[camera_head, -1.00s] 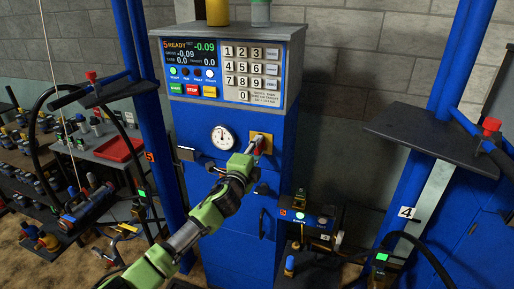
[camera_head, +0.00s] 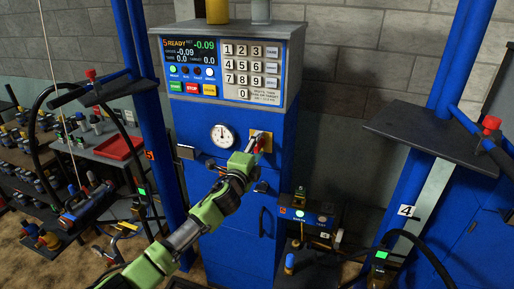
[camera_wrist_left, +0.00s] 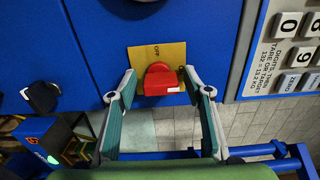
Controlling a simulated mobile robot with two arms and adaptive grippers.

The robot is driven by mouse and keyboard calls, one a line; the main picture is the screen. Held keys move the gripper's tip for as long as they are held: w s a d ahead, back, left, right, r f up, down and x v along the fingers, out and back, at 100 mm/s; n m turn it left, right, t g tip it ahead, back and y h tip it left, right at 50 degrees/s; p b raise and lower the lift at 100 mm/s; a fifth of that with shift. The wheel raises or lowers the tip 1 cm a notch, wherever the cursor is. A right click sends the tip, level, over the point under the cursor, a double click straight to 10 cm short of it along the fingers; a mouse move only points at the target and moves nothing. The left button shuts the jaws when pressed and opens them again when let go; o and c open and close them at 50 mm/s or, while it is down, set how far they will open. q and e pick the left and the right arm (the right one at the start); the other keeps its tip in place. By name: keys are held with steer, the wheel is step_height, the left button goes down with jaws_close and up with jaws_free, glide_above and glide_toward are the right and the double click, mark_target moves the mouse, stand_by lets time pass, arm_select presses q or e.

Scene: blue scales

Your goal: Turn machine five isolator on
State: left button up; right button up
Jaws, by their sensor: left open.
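The isolator of machine five is a red knob (camera_wrist_left: 160,79) on a yellow plate (camera_wrist_left: 140,57) marked OFF in the left wrist view. The yellow plate (camera_head: 266,140) also shows on the blue cabinet front in the head view, below the display marked 5 READY (camera_head: 190,58). My left gripper (camera_wrist_left: 159,76) is open, with one finger on each side of the red knob; contact cannot be told. In the head view my left gripper (camera_head: 255,146) is at the plate and partly covers the knob. My right gripper is not in view.
A round gauge (camera_head: 222,136) and a dark handle (camera_head: 186,152) sit on the cabinet left of the plate. A keypad (camera_head: 250,68) is above it. A blue post with a dark shelf (camera_head: 430,135) stands at right. A low bench (camera_head: 310,222) is right of the cabinet.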

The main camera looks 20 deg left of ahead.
arm_select(q)
steer(key=shift+s, duration=0.1)
steer(key=s, duration=1.2)
steer(key=shift+a, duration=0.25)
steer(key=shift+w, duration=0.1)
